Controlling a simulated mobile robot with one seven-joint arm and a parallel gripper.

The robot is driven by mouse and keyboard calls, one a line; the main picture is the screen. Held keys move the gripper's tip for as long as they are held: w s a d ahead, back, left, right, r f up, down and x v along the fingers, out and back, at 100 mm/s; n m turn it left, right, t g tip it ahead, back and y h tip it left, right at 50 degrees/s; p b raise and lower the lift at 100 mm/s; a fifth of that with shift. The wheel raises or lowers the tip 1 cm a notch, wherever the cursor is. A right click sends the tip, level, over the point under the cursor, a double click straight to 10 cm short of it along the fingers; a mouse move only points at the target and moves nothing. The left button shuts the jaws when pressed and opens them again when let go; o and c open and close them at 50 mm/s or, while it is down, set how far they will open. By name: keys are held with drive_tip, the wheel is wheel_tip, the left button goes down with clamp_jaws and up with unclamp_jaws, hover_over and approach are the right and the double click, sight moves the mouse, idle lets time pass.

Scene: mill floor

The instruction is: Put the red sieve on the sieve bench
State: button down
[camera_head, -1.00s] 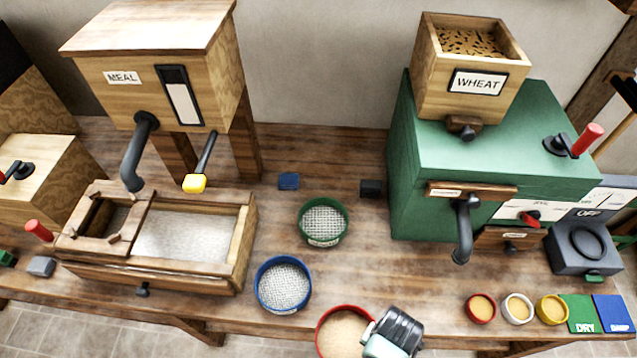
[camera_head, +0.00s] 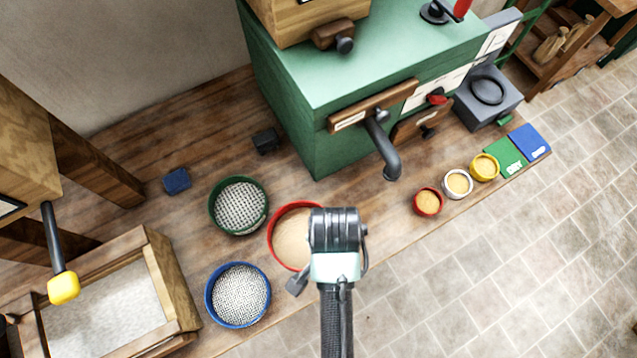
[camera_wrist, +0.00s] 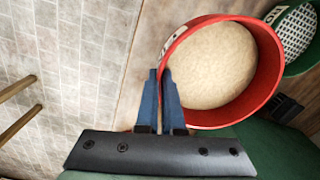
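The red sieve (camera_head: 277,238) holds pale meal and sits in the head view beside the green and blue sieves, partly covered by my gripper. It fills much of the wrist view (camera_wrist: 272,88), level, with a white label on its outer wall. My gripper (camera_wrist: 160,74) has its two dark blue fingers close together, one on each side of the sieve's near rim, so it is shut on that rim. In the head view its fingertips are hidden under the wrist. I cannot tell how far the sieve is above the table. No sieve bench can be made out.
Green sieve (camera_head: 212,208) and blue sieve (camera_head: 208,297) stand close by. The green mill (camera_head: 300,128) with its spout (camera_head: 385,155) is behind. Small bowls (camera_head: 457,184) line the table edge. Open tiled floor (camera_head: 500,270) lies to the right.

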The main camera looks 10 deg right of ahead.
wheel_tip(320, 180, down, 9)
drive_tip(key=shift+f, duration=0.1)
idle(0.3)
drive_tip(key=shift+f, duration=0.1)
drive_tip(key=c, duration=1)
unclamp_jaws()
drive_tip(key=shift+c, duration=0.2)
wheel_tip(320, 180, up, 12)
drive_tip(key=shift+f, duration=0.2)
drive_tip(key=shift+r, duration=0.35)
